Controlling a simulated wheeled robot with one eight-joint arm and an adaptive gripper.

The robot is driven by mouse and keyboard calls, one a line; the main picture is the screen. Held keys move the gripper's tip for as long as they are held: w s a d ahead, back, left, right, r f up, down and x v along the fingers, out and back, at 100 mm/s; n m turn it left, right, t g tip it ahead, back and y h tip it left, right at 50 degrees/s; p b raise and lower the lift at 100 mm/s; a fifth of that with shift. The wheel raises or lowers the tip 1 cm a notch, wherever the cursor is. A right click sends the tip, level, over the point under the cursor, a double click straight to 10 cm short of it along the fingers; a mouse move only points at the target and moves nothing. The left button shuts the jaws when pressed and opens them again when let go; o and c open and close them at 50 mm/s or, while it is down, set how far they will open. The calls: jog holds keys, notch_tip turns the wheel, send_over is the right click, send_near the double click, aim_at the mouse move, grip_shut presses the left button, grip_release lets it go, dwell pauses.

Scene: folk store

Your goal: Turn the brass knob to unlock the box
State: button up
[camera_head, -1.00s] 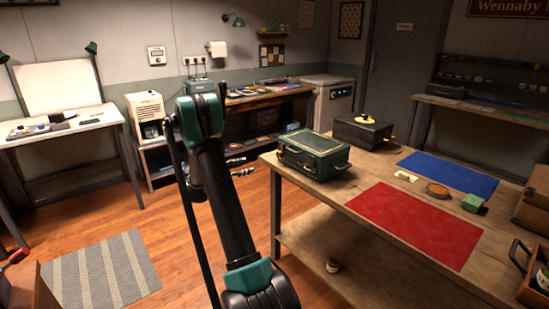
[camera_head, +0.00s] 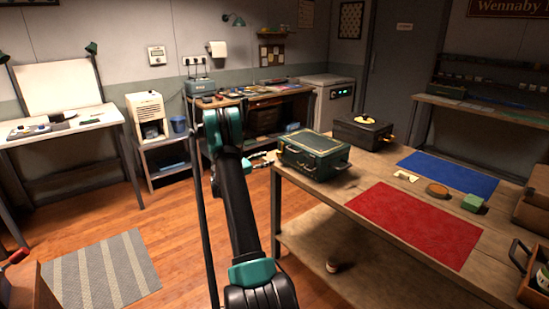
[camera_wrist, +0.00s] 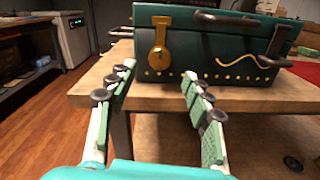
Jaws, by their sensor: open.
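A dark green box (camera_head: 313,156) with gold trim and dark handles stands on the near left corner of the wooden table. In the wrist view the box (camera_wrist: 215,58) fills the upper part, and a brass knob (camera_wrist: 159,58) with a rounded plate hangs on its front face, left of centre. My gripper (camera_wrist: 156,76) is open, its two green padded fingers spread and empty in front of the box. The knob lies beyond and between the fingertips, apart from them. In the head view my gripper (camera_head: 262,159) is just left of the box, partly hidden by my arm.
A black box (camera_head: 361,133) with a yellow-topped lid and a brass side piece stands behind the green box. A red mat (camera_head: 415,222), blue mat (camera_head: 449,173), brown disc (camera_head: 437,189) and green block (camera_head: 472,202) lie on the wooden table (camera_head: 345,197).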

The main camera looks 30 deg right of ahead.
aim_at(278, 155)
jog(key=shift+w+d, duration=0.15)
jog(key=shift+d, duration=2.6)
jog(key=shift+c, duration=0.3)
jog(key=c, duration=1.1)
